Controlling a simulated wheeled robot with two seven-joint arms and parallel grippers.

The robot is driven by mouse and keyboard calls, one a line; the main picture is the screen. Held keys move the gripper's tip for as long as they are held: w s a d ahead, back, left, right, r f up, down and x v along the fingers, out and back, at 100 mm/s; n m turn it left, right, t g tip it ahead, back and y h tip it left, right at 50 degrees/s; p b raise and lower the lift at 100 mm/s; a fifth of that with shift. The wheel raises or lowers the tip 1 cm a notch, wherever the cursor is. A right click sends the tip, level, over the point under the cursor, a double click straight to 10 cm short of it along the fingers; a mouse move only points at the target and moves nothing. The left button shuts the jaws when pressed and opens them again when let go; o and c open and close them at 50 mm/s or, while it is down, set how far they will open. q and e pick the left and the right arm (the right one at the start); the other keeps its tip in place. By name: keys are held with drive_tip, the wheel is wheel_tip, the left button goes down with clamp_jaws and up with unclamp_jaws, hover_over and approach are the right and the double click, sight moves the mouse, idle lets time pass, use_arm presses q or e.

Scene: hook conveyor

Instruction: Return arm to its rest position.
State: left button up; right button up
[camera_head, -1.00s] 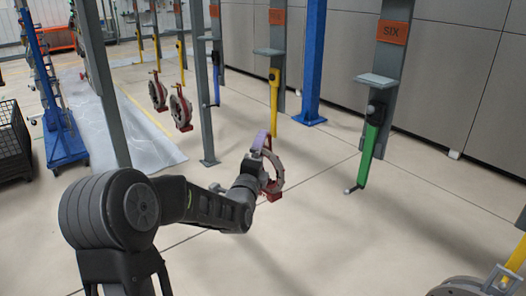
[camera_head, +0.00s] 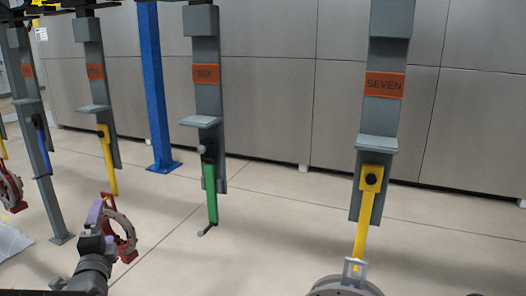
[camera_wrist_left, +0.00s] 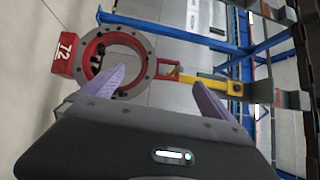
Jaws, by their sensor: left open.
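My left arm reaches in from the lower left of the head view. Its gripper (camera_head: 96,212), with purple fingers, is beside a red and grey ring-shaped part (camera_head: 124,238). The ring appears to hang from the lower end of a yellow hook (camera_head: 108,160). In the left wrist view the gripper (camera_wrist_left: 160,77) is open, its two fingers apart. The ring (camera_wrist_left: 112,38) shows beyond the fingers, with a red block marked 72, and its red bracket meets the yellow hook (camera_wrist_left: 213,85). My right gripper is not in view.
A green hook (camera_head: 210,192) hangs empty under the sign SIX. Under SEVEN, a yellow hook (camera_head: 364,225) carries a round grey part (camera_head: 345,288). A blue post (camera_head: 155,90) stands behind. Another red ring (camera_head: 11,190) is at the left edge. Open floor lies in the middle.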

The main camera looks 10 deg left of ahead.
use_arm(q)
drive_tip(key=s+d+f+n+g+h, duration=0.25)
drive_tip(key=d+f+n, duration=0.3)
drive_tip(key=f, duration=0.45)
drive_tip(key=s+d+f+n+g+h, duration=0.2)
drive_tip(key=d+f+n+g, duration=0.15)
drive_tip(key=d+f, duration=0.45)
drive_tip(key=s+d+f+n+g+h, duration=0.25)
drive_tip(key=d+f+n, duration=0.2)
drive_tip(key=f, duration=0.85)
drive_tip(key=s+d+f+n+g+h, duration=0.1)
drive_tip(key=s+d+f+g, duration=0.3)
drive_tip(key=s+d+f, duration=0.4)
drive_tip(key=s+d+f+n+g+h, duration=0.1)
drive_tip(key=s+d+f+g+h, duration=0.2)
drive_tip(key=s+d+f, duration=0.5)
drive_tip(key=s+d+g, duration=0.1)
drive_tip(key=s+d, duration=0.4)
drive_tip(key=s, duration=0.3)
drive_tip(key=shift+s+f+h, duration=0.15)
drive_tip(key=shift+s+h, duration=0.05)
drive_tip(key=shift+h, duration=0.1)
